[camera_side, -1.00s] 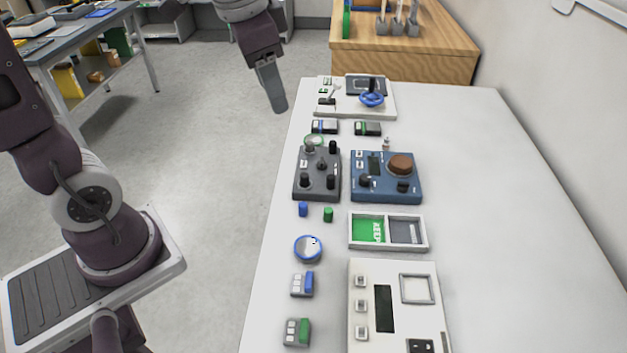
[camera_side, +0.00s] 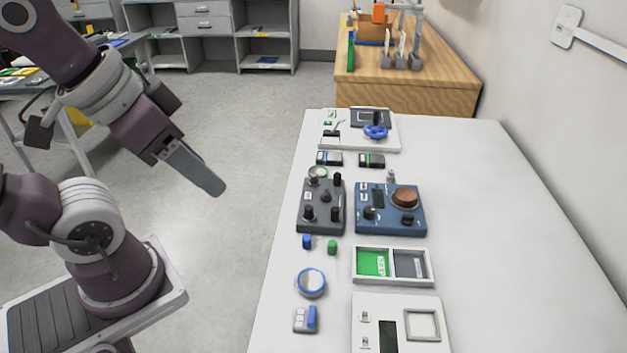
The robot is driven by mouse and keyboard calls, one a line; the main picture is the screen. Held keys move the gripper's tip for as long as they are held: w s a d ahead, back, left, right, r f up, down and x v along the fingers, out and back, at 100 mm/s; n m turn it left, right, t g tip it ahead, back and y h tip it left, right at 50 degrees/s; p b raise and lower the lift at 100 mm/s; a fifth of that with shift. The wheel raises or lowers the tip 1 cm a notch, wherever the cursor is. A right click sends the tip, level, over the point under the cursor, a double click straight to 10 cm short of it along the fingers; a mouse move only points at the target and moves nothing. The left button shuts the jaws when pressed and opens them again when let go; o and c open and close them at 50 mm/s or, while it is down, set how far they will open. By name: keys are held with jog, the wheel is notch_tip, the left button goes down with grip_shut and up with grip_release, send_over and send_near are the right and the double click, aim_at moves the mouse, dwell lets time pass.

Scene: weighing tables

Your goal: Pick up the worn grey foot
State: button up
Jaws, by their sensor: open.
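My gripper (camera_side: 208,182) hangs over the floor to the left of the white table, pointing down and right. It is open and empty, with its fingers seen nearly edge-on. A small grey piece (camera_side: 391,176) stands just behind the blue device (camera_side: 390,209); it may be the worn grey foot, but it is too small to be sure. A small blue cylinder (camera_side: 306,241) and a green cylinder (camera_side: 332,247) stand in front of the dark grey control box (camera_side: 321,206). My gripper is well apart from all of these.
A white-framed tray (camera_side: 392,283) has a green and a grey compartment. A round blue-rimmed dish (camera_side: 311,283) and a white panel (camera_side: 400,305) are nearer. A board with a blue handwheel (camera_side: 376,132) stands at the back. The right side of the white table (camera_side: 510,230) is clear.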

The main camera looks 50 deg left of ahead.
jog(key=shift+c, duration=0.3)
jog(key=n+g, duration=0.6)
jog(key=n, duration=1.7)
send_over(315, 175)
jog(key=f, duration=2.2)
jog(key=shift+s+a, duration=0.15)
jog(key=shift+a, duration=0.2)
jog(key=f, duration=0.6)
jog(key=shift+w+d+f, duration=0.2)
jog(key=shift+d+f, duration=0.05)
jog(key=shift+f, duration=0.05)
jog(key=shift+c, duration=0.5)
